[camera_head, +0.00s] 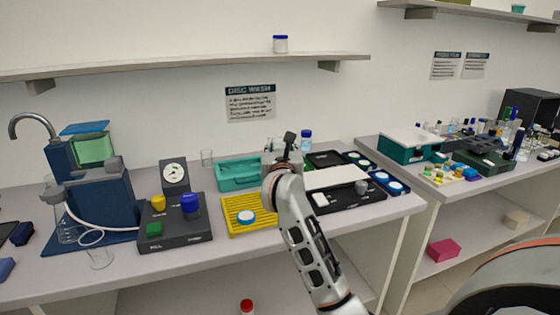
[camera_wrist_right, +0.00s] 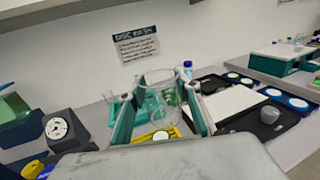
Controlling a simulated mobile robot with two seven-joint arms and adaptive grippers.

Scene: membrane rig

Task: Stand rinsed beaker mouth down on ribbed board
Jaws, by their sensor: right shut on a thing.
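The ribbed board (camera_head: 262,203) is yellow and lies on the bench at the middle, with a white disc (camera_head: 245,217) on it. My right gripper (camera_head: 287,148) is raised over the bench beyond the board, in front of the teal tray's right end. In the right wrist view, the clear glass beaker (camera_wrist_right: 161,88) sits between my two fingers (camera_wrist_right: 160,108), and they are shut on it. Which way its mouth faces is hard to tell. Part of the yellow board (camera_wrist_right: 160,134) shows below it. My arm hides the board's right edge in the head view. My left gripper is out of view.
A teal tray (camera_head: 238,183) stands behind the board. A dark box with coloured knobs (camera_head: 175,229) is left of it, and a black tray (camera_head: 345,201) is right. Another clear glass (camera_head: 207,157) and a blue-capped bottle (camera_head: 306,141) stand at the back.

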